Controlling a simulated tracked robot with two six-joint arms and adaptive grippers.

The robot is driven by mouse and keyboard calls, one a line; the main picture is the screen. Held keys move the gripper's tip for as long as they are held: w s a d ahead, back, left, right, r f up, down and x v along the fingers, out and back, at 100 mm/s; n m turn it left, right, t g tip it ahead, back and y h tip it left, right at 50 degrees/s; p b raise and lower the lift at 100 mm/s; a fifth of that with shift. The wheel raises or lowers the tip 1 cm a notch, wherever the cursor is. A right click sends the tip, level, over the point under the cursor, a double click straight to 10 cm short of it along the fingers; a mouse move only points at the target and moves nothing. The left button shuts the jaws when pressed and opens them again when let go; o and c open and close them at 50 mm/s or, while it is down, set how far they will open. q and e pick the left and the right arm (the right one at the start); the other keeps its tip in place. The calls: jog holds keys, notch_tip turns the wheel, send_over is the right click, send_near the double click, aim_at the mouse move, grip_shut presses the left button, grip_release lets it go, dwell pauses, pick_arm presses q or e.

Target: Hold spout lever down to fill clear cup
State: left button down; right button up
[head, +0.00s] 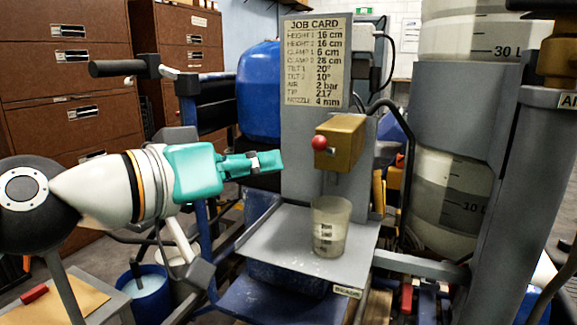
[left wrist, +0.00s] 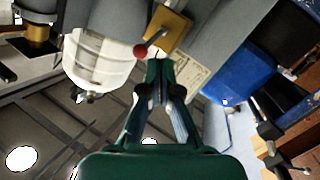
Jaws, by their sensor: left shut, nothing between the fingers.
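The brass spout block (head: 345,145) is mounted on a grey panel, with its red-knobbed lever (head: 320,142) at its front left. The clear cup (head: 331,228), with dark markings, stands upright on the grey tray (head: 280,235) below the spout. I cannot tell how much is in it. My left gripper (head: 279,161) is teal, shut and empty, its tips left of the spout and a little lower than the red knob. In the left wrist view, the red knob (left wrist: 140,50) and brass block (left wrist: 168,30) show just beyond the fingertips (left wrist: 160,66), apparently apart. My right gripper is out of view.
A job card (head: 318,60) hangs on the panel above the spout. A blue drum (head: 260,95) stands behind at left. Translucent tanks (head: 450,190) and a grey post (head: 510,190) stand at right. Brown cabinets (head: 65,90) line the back left.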

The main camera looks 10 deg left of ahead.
pick_arm(q)
jog(key=v, duration=0.8)
jog(key=shift+r, duration=0.3)
